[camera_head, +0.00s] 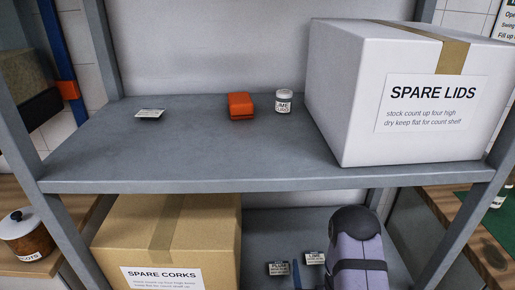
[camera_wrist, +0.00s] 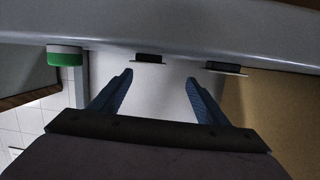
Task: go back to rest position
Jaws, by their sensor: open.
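My gripper (camera_wrist: 159,78) shows in the wrist view with its two blue fingers spread apart and nothing between them. In the head view my lavender arm reaches into the lower shelf bay at the bottom right of centre. Most of my gripper is hidden there; only a thin blue sliver shows beside the arm. Two small label cards, one (camera_head: 278,268) reading something like "PLUM" and one (camera_head: 315,258) reading "LIME", are close to the arm. In the wrist view two dark tags (camera_wrist: 148,58) (camera_wrist: 223,68) lie beyond the fingertips, apart from them.
The upper shelf (camera_head: 200,160) holds a white SPARE LIDS box (camera_head: 345,110), a small jar (camera_head: 284,102), an orange block (camera_head: 240,106) and a card (camera_head: 150,114). A SPARE CORKS box (camera_head: 165,225) stands below left. Grey shelf posts flank the bay. The upper shelf's left part is mostly clear.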

